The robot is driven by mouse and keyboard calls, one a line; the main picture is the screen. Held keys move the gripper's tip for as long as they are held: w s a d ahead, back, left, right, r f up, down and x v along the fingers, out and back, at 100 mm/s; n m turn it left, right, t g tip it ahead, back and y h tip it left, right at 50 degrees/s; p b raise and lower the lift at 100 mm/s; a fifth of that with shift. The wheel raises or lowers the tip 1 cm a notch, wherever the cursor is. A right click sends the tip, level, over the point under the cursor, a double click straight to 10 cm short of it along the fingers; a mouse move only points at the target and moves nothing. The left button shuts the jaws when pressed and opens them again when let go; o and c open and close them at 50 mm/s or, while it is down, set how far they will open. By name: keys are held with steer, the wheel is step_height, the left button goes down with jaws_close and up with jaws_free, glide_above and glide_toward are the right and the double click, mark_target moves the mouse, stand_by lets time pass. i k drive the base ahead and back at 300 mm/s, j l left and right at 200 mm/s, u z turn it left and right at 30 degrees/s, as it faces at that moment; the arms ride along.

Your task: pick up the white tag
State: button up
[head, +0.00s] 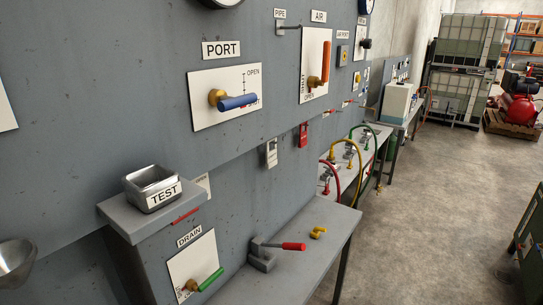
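A small white tag (271,153) hangs on the grey wall panel near the middle of the head view, with a darker top part. A red tag (303,135) of similar shape hangs to its right, a little higher and apart from it. My gripper is not in the head view.
A metal TEST tray (151,184) sits on a ledge at left. A blue-handled valve (235,102) juts out above. Open floor (425,195) lies right.

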mark_target(270, 161)
steer(key=i+l+u, duration=0.25)
steer(key=i+l, duration=0.15)
steer(key=l, duration=0.2)
steer(key=i+l+u, duration=0.25)
steer(key=l, duration=0.4)
steer(key=i+l+u, duration=0.1)
steer(key=i+l, duration=0.15)
steer(key=l, duration=0.1)
